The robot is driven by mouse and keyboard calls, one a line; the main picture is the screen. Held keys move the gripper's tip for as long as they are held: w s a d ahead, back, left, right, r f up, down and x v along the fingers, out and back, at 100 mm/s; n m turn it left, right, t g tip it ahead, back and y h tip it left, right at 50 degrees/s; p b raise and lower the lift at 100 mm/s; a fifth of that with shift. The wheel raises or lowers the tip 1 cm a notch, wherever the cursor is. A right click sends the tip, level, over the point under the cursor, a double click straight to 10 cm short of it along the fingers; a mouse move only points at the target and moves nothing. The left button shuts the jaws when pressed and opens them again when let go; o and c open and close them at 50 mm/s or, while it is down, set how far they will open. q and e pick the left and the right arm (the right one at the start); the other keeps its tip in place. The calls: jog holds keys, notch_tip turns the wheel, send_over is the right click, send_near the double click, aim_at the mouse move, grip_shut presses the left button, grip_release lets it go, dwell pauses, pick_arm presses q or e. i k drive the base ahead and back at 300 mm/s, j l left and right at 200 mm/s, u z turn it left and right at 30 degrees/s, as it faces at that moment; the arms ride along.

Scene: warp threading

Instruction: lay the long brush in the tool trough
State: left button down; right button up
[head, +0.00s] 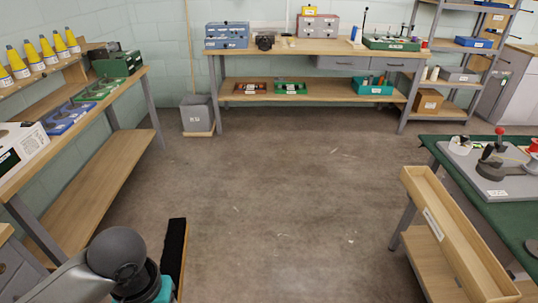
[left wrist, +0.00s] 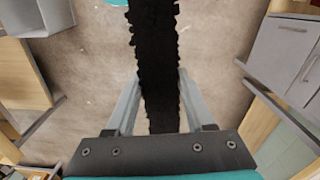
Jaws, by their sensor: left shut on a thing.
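The long brush shows at the bottom left of the head view, with black bristles (head: 174,250) and a wooden edge. It points away from me, above the floor. In the left wrist view the dark bristle strip (left wrist: 153,35) runs up between the fingers. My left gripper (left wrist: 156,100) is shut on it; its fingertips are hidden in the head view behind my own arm. The long wooden tool trough (head: 430,216), with a white label, is at the right beside the green-topped table. It looks empty and is well apart from the brush. My right gripper is not in view.
The green table (head: 510,222) at the right carries a grey board (head: 490,178) with fixtures. A wooden bench (head: 75,115) with cones and boxes lines the left. A workbench (head: 310,47) and a grey bin (head: 197,113) stand at the back. The middle floor is clear.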

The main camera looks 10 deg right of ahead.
aim_at(446, 227)
jog(key=i+l+z, duration=0.1)
jog(key=i+z, duration=0.65)
jog(key=z, duration=0.15)
jog(key=i+j+z, duration=0.1)
jog(key=i+z, duration=0.55)
jog(key=z, duration=0.2)
jog(key=i+l+z, duration=0.1)
jog(key=z, duration=0.25)
jog(key=i+j+z, duration=0.1)
jog(key=i+z, duration=0.15)
jog(key=z, duration=0.15)
jog(key=i+j+z, duration=0.1)
jog(key=z, duration=0.6)
jog(key=i, duration=0.05)
